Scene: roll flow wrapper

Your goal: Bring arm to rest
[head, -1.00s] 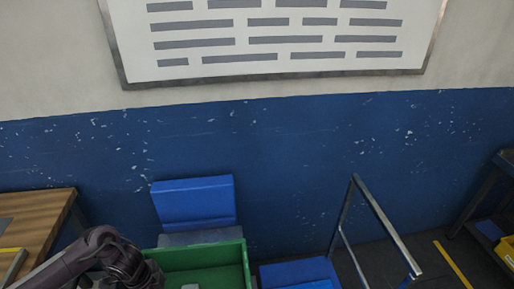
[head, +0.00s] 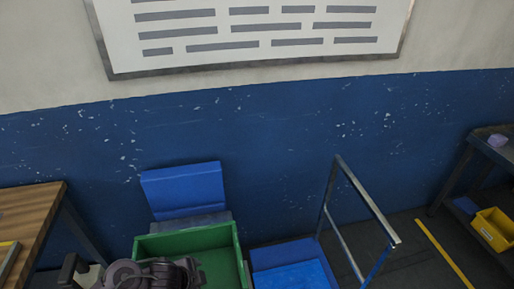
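One of my arms shows at the bottom left of the head view, as a dark, rounded set of links in front of the green crate. A dark gripper-like part (head: 70,270) at its left end seems to be my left gripper. Its fingertips are too small and cut off to tell whether it is open or shut. My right arm and gripper are not in view.
A green crate (head: 190,238) stands at the bottom, partly behind my arm. A blue box (head: 183,190) is behind it. A blue platform (head: 290,262) with a metal handle (head: 365,200) stands right of it. A wooden table (head: 30,215) is at left; a yellow bin (head: 494,229) at right.

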